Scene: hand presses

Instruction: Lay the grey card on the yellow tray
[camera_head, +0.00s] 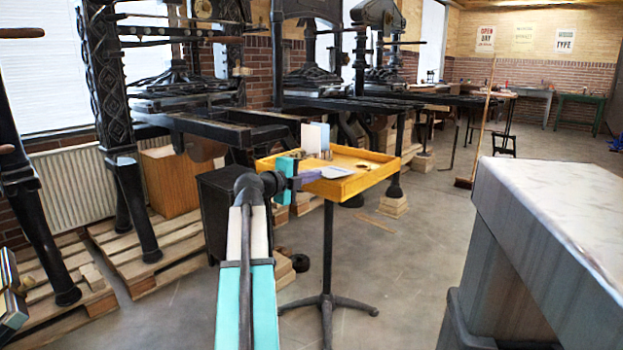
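The yellow tray (348,186) is a shallow open box on a dark pedestal stand in the middle of the view. A flat light-grey card (336,171) shows over the front left part of the tray floor, roughly level. I cannot tell whether it rests on the floor or is a little above it. My gripper (308,178) reaches in over the tray's left edge, with its tip at the card's left end. The fingers are seen side-on and small, so their opening and any hold on the card are unclear.
A white and a light-blue upright piece (315,137) and small dark items stand at the tray's back left. A marble-topped counter (560,205) fills the right. Black hand presses (190,100) line the left wall. Floor between stand and counter is clear.

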